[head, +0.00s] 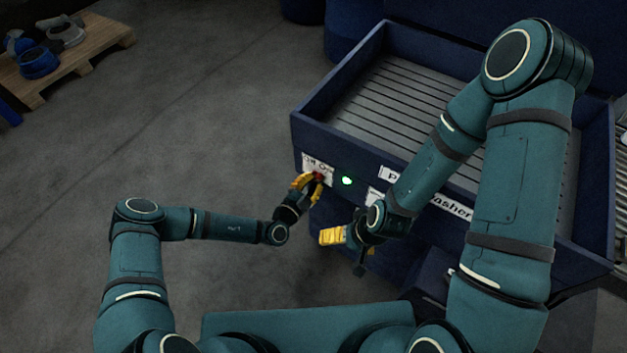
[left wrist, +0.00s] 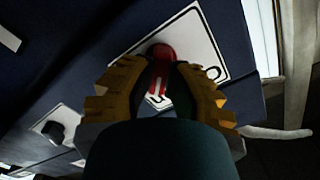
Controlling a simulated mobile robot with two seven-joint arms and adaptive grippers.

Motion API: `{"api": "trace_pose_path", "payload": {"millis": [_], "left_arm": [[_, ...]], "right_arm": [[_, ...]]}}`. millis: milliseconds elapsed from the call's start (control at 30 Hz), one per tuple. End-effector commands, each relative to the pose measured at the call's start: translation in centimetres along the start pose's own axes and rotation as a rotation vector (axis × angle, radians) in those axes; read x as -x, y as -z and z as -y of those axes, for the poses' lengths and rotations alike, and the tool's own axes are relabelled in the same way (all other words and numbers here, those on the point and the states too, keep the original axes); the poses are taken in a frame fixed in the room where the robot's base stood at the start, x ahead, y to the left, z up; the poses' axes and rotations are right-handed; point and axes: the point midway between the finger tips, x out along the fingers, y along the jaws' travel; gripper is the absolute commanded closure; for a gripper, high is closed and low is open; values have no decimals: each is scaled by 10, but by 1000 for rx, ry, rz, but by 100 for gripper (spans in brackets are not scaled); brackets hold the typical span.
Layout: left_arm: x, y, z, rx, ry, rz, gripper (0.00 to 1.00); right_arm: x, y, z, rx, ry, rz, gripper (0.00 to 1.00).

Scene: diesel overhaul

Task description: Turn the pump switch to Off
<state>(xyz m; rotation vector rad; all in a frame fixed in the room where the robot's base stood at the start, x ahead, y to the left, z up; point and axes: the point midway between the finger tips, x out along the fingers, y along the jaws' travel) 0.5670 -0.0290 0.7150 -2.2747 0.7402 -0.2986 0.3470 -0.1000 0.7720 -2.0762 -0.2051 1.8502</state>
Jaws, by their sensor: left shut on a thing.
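The pump switch shows as a red knob (left wrist: 161,54) with a pale line on its face, on a white label plate (left wrist: 187,40). In the head view the red knob (head: 319,177) sits at the left end of the washer's front panel. My left gripper (head: 311,181) has its yellow fingers around the knob and is shut on it. In the left wrist view the fingers (left wrist: 160,88) lie on both sides of the knob and partly hide it. The label's lettering is too small to read surely. My right gripper (head: 333,236) is in front of the panel; its opening is unclear.
A green lamp (head: 347,181) glows right of the switch. A black knob (left wrist: 54,131) on another plate shows in the left wrist view. The blue parts washer (head: 345,85) has a slatted top. A wooden pallet (head: 95,45) stands far left.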

Motion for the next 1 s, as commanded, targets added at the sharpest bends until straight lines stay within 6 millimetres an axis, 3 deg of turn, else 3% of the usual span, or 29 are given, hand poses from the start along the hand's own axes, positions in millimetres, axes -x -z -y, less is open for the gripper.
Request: {"api": "trace_pose_path", "payload": {"millis": [167, 733, 867, 1000], "left_arm": [[0, -5, -2, 261, 6, 0, 94], [0, -7, 2, 1387, 5, -2, 95], [0, -5, 4, 1536, 3, -1, 95], [0, -4, 5, 1562, 2, -1, 95]], "right_arm": [[-21, -6, -8, 4, 1, 11, 4], [-74, 2, -28, 8, 0, -20, 4], [-72, 2, -27, 8, 0, -20, 4], [-72, 2, -27, 8, 0, -20, 4]]}}
